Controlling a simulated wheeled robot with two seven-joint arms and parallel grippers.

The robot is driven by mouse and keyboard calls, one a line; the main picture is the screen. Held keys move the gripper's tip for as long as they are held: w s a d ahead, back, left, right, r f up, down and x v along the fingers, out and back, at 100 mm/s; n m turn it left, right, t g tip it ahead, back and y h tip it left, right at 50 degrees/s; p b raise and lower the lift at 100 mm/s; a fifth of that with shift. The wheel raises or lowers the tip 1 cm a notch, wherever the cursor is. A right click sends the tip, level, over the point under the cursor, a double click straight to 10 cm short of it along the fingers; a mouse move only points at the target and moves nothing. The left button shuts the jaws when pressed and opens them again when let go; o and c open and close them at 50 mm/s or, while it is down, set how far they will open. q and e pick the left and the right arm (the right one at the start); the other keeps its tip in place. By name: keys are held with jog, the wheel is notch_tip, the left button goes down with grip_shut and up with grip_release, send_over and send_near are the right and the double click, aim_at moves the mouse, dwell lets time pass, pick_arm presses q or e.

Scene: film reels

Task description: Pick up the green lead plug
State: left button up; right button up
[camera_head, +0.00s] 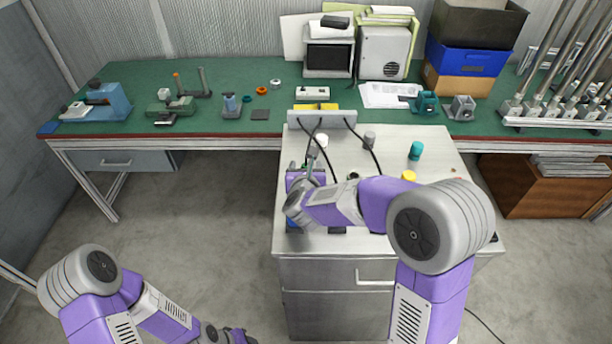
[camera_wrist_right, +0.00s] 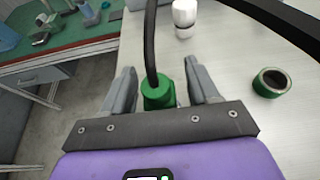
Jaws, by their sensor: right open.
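The green lead plug (camera_wrist_right: 157,93) is in the right wrist view, at the end of a black cable (camera_wrist_right: 151,40). My right gripper (camera_wrist_right: 160,67) is open, with one finger on each side of the plug and a visible gap to each. In the head view my right arm reaches over the metal cabinet top (camera_head: 460,160), and its hand is largely hidden by my own arm. My left arm is at the lower left of the head view, and its fingers are not seen.
A green ring-shaped piece (camera_wrist_right: 271,82) and a white cylinder (camera_wrist_right: 184,14) stand near the plug. A teal cylinder (camera_head: 416,150) and a yellow one (camera_head: 408,176) are further right on the cabinet. A green workbench (camera_head: 210,130) runs behind. Several black cables hang from a grey panel (camera_head: 322,118).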

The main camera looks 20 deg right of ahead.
jog(key=shift+c, duration=0.4)
jog(key=c, duration=1)
